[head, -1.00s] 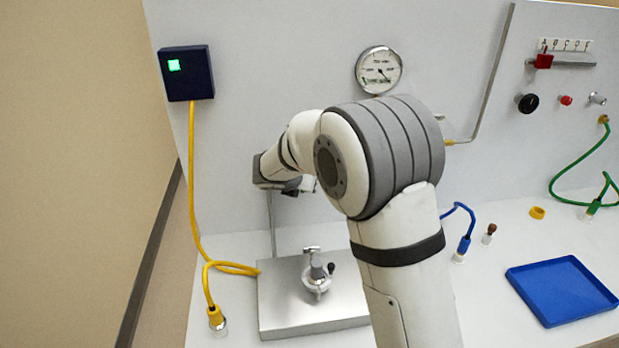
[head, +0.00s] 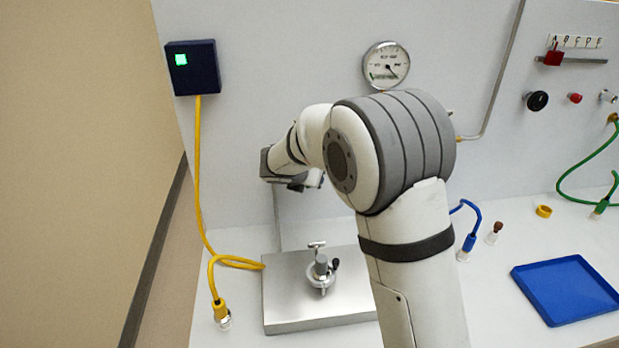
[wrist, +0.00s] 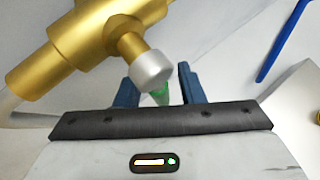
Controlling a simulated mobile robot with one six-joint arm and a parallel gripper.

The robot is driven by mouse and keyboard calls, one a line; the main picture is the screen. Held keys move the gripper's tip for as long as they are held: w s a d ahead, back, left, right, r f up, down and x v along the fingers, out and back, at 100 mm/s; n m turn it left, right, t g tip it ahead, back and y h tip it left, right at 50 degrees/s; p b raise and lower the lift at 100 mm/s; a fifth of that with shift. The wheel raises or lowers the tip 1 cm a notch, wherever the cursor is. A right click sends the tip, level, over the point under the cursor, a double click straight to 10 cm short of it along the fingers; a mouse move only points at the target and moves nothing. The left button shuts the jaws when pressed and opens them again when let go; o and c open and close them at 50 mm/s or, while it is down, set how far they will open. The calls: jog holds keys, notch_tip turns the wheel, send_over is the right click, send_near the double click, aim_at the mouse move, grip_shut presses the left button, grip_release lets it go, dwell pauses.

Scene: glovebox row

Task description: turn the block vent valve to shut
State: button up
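In the wrist view a brass valve body (wrist: 85,45) with a short stem and a round silver cap (wrist: 151,70) fills the upper left. My gripper (wrist: 157,90) is open, its two dark blue fingers apart. The cap appears between and just beyond the fingertips; I cannot tell whether they touch. A small green piece shows between the fingers, partly hidden. In the head view a metal block (head: 290,310) carries a fitting (head: 320,270) with a T-shaped top and a black knob. I cannot tell which of these is the block vent valve. My arm hides part of the wall.
A pressure gauge (head: 386,65) is on the wall above my arm. A dark box (head: 193,68) with a green light hangs at left, with a yellow cable (head: 198,180) below. A blue tray (head: 568,290) lies at right, near a blue cable (head: 470,235) and yellow ring (head: 544,211).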

jog(key=v, duration=0.7)
jog(key=shift+s+r+b, duration=0.25)
jog(key=shift+s+b, duration=0.05)
jog(key=shift+a, duration=0.1)
dwell(0.3)
